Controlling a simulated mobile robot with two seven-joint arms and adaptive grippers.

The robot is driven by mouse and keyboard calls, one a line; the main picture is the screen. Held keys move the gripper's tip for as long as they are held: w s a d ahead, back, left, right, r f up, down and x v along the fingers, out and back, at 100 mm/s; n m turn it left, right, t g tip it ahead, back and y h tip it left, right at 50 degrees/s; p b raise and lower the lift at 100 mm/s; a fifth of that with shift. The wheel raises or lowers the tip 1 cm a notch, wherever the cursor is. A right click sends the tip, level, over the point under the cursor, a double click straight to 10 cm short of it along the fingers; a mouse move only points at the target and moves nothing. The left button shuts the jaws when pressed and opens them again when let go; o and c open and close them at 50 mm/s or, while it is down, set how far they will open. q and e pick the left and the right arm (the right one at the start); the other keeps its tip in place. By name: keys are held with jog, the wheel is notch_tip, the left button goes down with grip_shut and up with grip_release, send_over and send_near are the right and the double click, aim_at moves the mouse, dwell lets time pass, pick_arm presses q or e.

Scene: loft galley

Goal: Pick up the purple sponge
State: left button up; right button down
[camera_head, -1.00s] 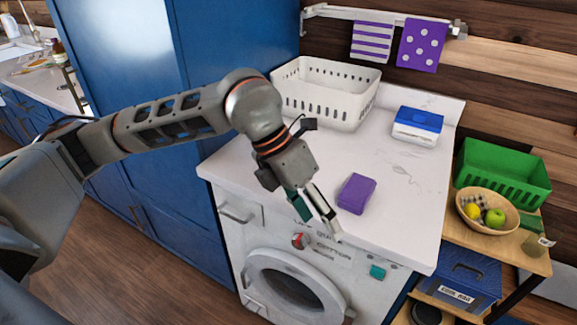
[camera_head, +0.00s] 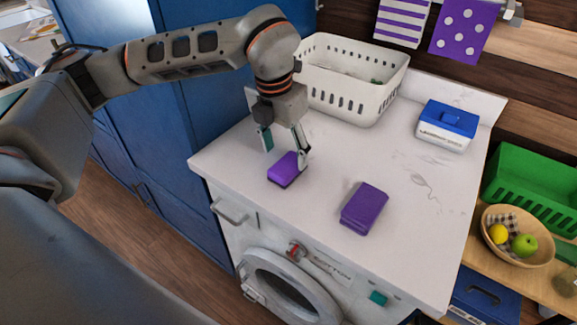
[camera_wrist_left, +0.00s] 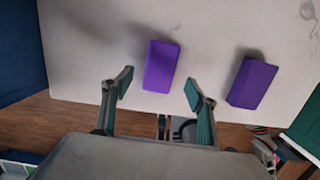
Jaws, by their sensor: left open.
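A purple sponge-like block (camera_head: 284,169) with a dark underside lies on the white counter. It also shows in the left wrist view (camera_wrist_left: 161,66). A second, darker purple block (camera_head: 364,208) lies to its right, also in the left wrist view (camera_wrist_left: 252,83). I cannot tell for sure which is the sponge. My left gripper (camera_head: 285,150) is open and empty, pointing down just at the first block. One finger overlaps that block's right end in the head view. In the wrist view the block sits between and slightly beyond the fingertips (camera_wrist_left: 159,87), with gaps on both sides.
A white perforated basket (camera_head: 352,92) stands at the back of the counter (camera_head: 330,245), behind the gripper. A blue-lidded box (camera_head: 446,126) is at the back right. A green crate (camera_head: 530,190) and a fruit bowl (camera_head: 517,252) stand right of the counter. The counter's front right is clear.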

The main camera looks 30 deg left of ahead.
aim_at(287, 164)
pick_arm(q)
jog(key=f, duration=0.2)
jog(key=w+f, duration=0.1)
jog(key=f, duration=0.1)
jog(key=shift+d+f, duration=0.1)
jog(key=shift+f, duration=0.25)
jog(key=c, duration=1)
jog(key=shift+r, duration=0.15)
notch_tip(287, 164, up, 20)
jog(key=shift+f+p, duration=0.1)
jog(key=shift+p, duration=0.2)
jog(key=shift+o, duration=1.4)
jog(key=c, duration=0.4)
jog(key=shift+o, duration=0.2)
jog(key=shift+f, duration=0.1)
